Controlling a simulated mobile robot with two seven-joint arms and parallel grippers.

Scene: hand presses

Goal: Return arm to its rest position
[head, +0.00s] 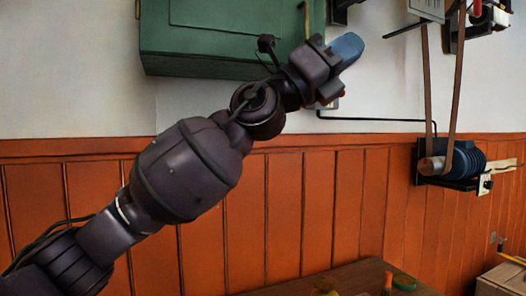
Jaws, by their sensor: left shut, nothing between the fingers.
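My left arm comes in from the lower left and reaches up to the middle of the head view. My left gripper (346,49) is at its end, with blue-grey fingers shut and nothing held. It is in front of the wall, just right of the green cabinet (215,38) in the picture. The wrist hides part of the cabinet's lower right edge. I cannot tell how far the fingers are from the wall. My right gripper does not show.
A belt-driven motor (462,160) is mounted on the right wall. A brown table (345,277) with small objects stands at the bottom. A cardboard box (503,279) is at the lower right. A red button (341,94) shows just below the gripper.

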